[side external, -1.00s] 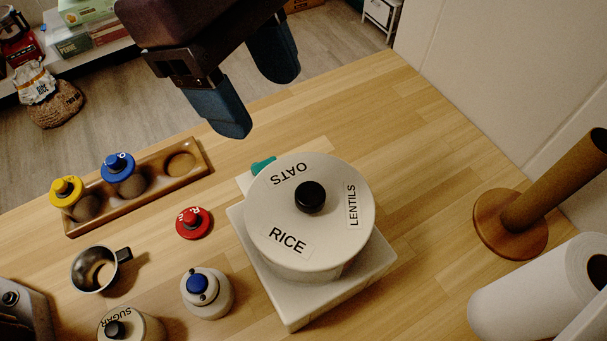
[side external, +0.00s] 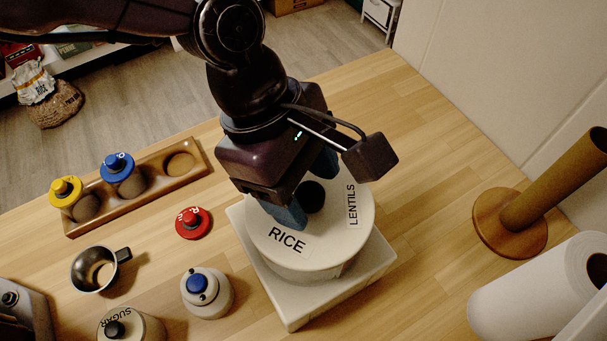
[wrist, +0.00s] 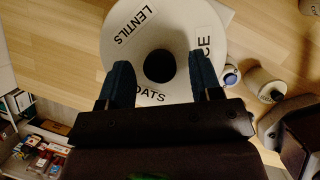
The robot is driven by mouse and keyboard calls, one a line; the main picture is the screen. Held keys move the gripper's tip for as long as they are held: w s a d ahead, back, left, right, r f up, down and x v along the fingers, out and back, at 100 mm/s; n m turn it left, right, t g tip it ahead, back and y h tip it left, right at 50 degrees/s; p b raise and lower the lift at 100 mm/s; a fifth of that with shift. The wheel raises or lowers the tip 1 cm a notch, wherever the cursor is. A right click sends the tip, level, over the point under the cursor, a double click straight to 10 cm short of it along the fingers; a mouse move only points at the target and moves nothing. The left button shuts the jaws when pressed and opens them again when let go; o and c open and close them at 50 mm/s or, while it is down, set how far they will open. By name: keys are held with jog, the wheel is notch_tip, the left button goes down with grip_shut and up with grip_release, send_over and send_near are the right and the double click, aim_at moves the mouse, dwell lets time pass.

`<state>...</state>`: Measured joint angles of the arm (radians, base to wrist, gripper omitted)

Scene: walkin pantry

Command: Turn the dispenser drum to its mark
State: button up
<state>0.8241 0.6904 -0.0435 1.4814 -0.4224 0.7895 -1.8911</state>
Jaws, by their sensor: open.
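The dispenser drum (side external: 322,245) is a white round drum with a black centre knob (side external: 312,196) and labels RICE, LENTILS and OATS. It sits on a square white base (side external: 300,313). RICE faces the front and LENTILS the right in the side view; OATS is hidden there by my gripper but shows in the wrist view. A teal mark seen earlier at the drum's back left is now hidden. My gripper (side external: 308,190) is over the drum's top with its blue fingers open, one on each side of the knob. In the wrist view the knob (wrist: 159,66) lies between the fingers, apart from both.
A wooden tray (side external: 140,188) with yellow- and blue-lidded jars stands at the left. A red lid (side external: 193,223), a metal cup (side external: 95,269), a blue-knobbed jar (side external: 207,294) and a sugar jar (side external: 130,325) are left of the drum. A paper roll holder (side external: 512,224) stands right.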

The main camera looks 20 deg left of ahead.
jog(key=shift+c, duration=0.4)
grip_shut()
jog(key=m+g, duration=0.1)
jog(key=m, duration=0.2)
jog(key=m+g+y, duration=0.1)
jog(key=m, duration=0.1)
jog(key=shift+w+d+m, duration=0.1)
jog(key=shift+w+m, duration=0.1)
jog(key=shift+m, duration=0.2)
jog(key=m+y, duration=0.1)
jog(key=m, duration=0.2)
jog(key=m+g+y, duration=0.1)
jog(key=m, duration=0.2)
jog(key=shift+w+d, duration=0.1)
jog(key=shift+d, duration=0.05)
jog(key=m+y, duration=0.1)
jog(key=m, duration=0.2)
jog(key=m+y, duration=0.1)
jog(key=m, duration=0.2)
jog(key=shift+d+m+y, duration=0.2)
jog(key=shift+m+y, duration=0.1)
jog(key=m+y, duration=0.1)
jog(key=m, duration=0.1)
jog(key=m+t, duration=0.1)
jog(key=m, duration=0.2)
jog(key=shift+d+r+y, duration=0.1)
jog(key=shift+y, duration=0.3)
jog(key=shift+m, duration=0.3)
